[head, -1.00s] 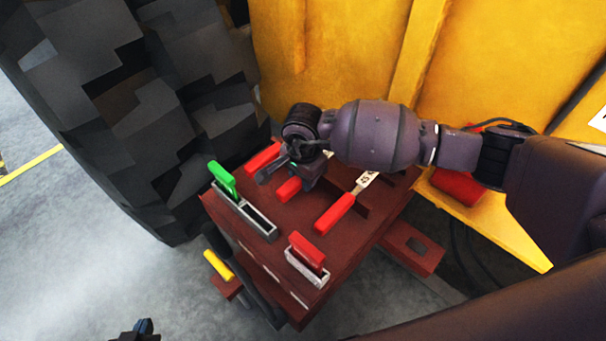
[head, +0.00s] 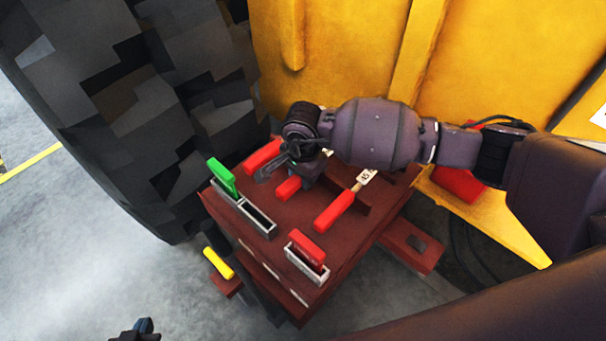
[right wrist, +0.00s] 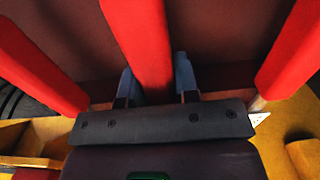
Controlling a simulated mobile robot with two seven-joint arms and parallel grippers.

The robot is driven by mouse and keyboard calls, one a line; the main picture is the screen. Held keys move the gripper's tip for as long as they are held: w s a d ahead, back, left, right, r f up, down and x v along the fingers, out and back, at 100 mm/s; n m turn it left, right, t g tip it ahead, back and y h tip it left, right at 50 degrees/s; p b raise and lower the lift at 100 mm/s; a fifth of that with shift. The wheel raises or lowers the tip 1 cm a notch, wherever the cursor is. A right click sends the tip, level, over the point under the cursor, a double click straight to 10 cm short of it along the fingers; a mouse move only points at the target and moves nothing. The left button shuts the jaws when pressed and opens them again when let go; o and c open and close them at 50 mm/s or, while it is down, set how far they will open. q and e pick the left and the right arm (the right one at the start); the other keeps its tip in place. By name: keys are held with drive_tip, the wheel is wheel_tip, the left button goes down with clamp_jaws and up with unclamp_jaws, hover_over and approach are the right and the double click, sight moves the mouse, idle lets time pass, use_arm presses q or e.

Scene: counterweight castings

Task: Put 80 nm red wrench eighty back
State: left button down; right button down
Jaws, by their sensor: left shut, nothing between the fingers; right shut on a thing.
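Several red-handled wrenches lie on a dark red-brown cart top (head: 262,196). My right gripper (head: 290,172) is low over the cart and shut on the middle red wrench (head: 287,188). In the right wrist view the red handle (right wrist: 140,40) runs between the two blue-grey fingers (right wrist: 158,82). The gripper and arm hide its far part and any label, so I cannot read 80 on it. A third (head: 262,157) lies to the left. My left gripper (head: 140,328) is shut and empty at the bottom edge, partly cut off.
A grey two-slot holder (head: 256,218) has a green handle (head: 222,176) in one slot; the other looks empty. A smaller grey holder (head: 306,267) carries a red handle (head: 307,249). A large tire (head: 150,100) and a yellow machine wall (head: 340,50) stand close behind.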

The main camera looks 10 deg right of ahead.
drive_tip(key=shift+f, duration=0.1)
drive_tip(key=c, duration=0.8)
unclamp_jaws()
drive_tip(key=shift+f, duration=0.1)
